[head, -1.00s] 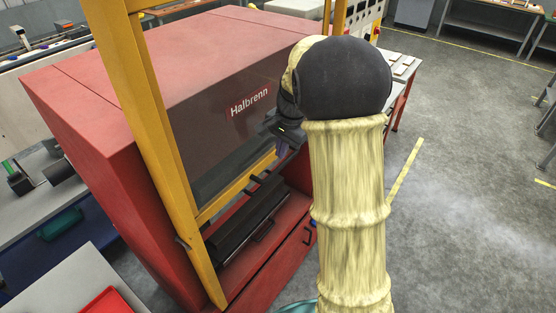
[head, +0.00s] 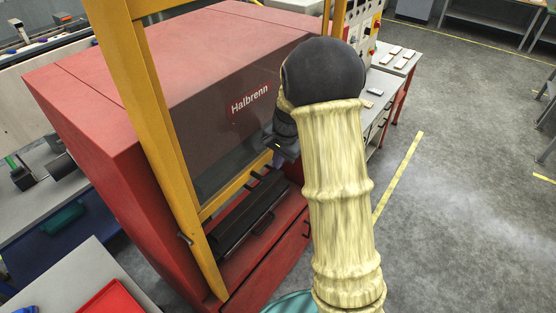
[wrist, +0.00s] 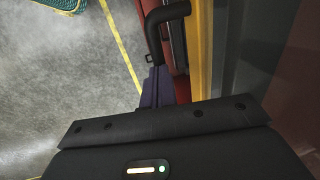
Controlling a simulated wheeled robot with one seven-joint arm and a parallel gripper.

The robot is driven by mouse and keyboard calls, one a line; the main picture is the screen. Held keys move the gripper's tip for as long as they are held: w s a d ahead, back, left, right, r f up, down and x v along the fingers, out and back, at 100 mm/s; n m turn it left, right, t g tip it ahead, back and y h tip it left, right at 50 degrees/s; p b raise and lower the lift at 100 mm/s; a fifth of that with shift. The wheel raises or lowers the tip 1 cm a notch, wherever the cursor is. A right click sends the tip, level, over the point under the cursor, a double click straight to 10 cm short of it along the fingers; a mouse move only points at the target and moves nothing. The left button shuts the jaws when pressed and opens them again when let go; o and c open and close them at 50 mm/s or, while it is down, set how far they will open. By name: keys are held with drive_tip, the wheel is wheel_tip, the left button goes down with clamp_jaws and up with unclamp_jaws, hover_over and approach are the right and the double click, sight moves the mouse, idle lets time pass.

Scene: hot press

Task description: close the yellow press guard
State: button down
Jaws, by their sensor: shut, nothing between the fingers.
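The yellow press guard is a dark see-through panel with a yellow bottom bar (head: 232,191), between upright yellow posts (head: 150,110) on the red press (head: 100,135). The bar hangs partway down, and the opening beneath it shows a black tool (head: 250,220). My gripper (head: 278,162) is close to the right part of the bar, partly hidden by my arm. In the wrist view my shut, empty fingers (wrist: 157,88) point along the guard's yellow edge (wrist: 201,50), beside a curved black handle (wrist: 152,35). I cannot tell whether they touch it.
A control box (head: 364,30) and a light bench (head: 396,62) stand beyond the press on the right. A grey table (head: 62,280) with a red tray (head: 112,300) is at the lower left. Open grey floor (head: 460,210) with yellow line marking lies to the right.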

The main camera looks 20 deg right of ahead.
wheel_tip(320, 180, down, 46)
drive_tip(key=b, duration=2.9)
drive_tip(key=shift+s, duration=0.25)
drive_tip(key=shift+r, duration=0.1)
wheel_tip(320, 180, up, 14)
drive_tip(key=s+d+p, duration=0.1)
drive_tip(key=s+p, duration=0.1)
drive_tip(key=shift+d+r+p, duration=0.15)
drive_tip(key=shift+d+p, duration=0.15)
drive_tip(key=shift+p, duration=0.1)
drive_tip(key=shift+w, duration=0.15)
